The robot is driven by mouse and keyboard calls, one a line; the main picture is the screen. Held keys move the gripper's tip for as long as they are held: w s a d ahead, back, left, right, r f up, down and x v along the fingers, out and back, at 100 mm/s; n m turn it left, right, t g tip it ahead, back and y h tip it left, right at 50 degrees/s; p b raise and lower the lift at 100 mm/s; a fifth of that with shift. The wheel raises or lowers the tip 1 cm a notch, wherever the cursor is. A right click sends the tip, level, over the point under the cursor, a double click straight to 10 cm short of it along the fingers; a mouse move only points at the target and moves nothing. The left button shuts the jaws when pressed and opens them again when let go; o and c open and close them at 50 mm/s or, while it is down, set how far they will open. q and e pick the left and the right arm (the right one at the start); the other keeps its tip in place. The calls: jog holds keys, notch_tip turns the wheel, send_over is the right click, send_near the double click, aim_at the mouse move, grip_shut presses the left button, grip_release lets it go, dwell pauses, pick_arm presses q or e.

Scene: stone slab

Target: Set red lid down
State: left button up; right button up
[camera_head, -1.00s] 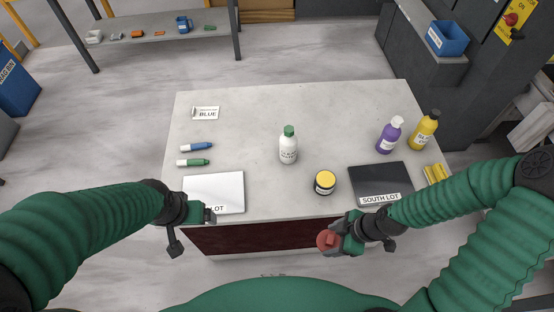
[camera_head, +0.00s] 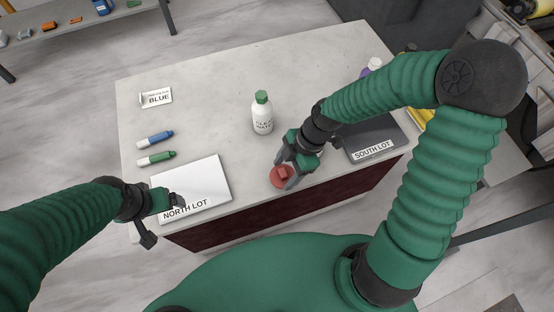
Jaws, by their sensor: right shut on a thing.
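The round red lid (camera_head: 281,178) is in my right gripper (camera_head: 284,178), near the front edge of the stone slab (camera_head: 215,90). The fingers are shut on the lid's raised grip. I cannot tell whether its underside touches the slab or is just above it. My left gripper (camera_head: 172,202) hangs over the front of the white North Lot plate (camera_head: 203,178); its finger gap is not clear. The dark South Lot plate (camera_head: 372,138) is partly hidden by my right arm.
A white bottle with a green cap (camera_head: 263,113) stands mid-slab. Blue (camera_head: 155,140) and green (camera_head: 156,158) markers and a BLUE sign (camera_head: 156,97) lie at left. A purple bottle (camera_head: 373,66) is mostly hidden behind my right arm. The slab's back middle is clear.

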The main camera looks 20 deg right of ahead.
jog(key=w, duration=0.4)
jog(key=shift+w+a+f, duration=0.1)
jog(key=shift+w+f, duration=0.15)
jog(key=shift+w+d+f, duration=0.2)
jog(key=shift+w+d, duration=0.5)
jog(key=shift+w, duration=0.3)
notch_tip(320, 180, down, 3)
jog(key=shift+d+b, duration=0.15)
jog(key=shift+b, duration=0.45)
jog(key=shift+a+f, duration=0.2)
jog(key=shift+f, duration=0.1)
jog(key=shift+a, duration=0.5)
jog(key=o, duration=1.2)
jog(key=shift+o, duration=1.4)
jog(key=shift+d, duration=0.25)
jog(key=shift+o, duration=0.3)
jog(key=shift+d, duration=0.25)
jog(key=shift+w+r, duration=0.1)
jog(key=shift+r, duration=0.2)
jog(key=p+v, duration=0.3)
jog(key=v, duration=0.8)
pick_arm(q)
jog(key=shift+d+r, duration=0.55)
pick_arm(e)
jog(key=s+d+m+t+h, duration=0.2)
jog(key=s+m, duration=0.7)
jog(key=m, duration=0.9)
jog(key=shift+s+r+t+h, duration=0.35)
jog(key=shift+r+t+h, duration=0.1)
jog(key=shift+h, duration=0.75)
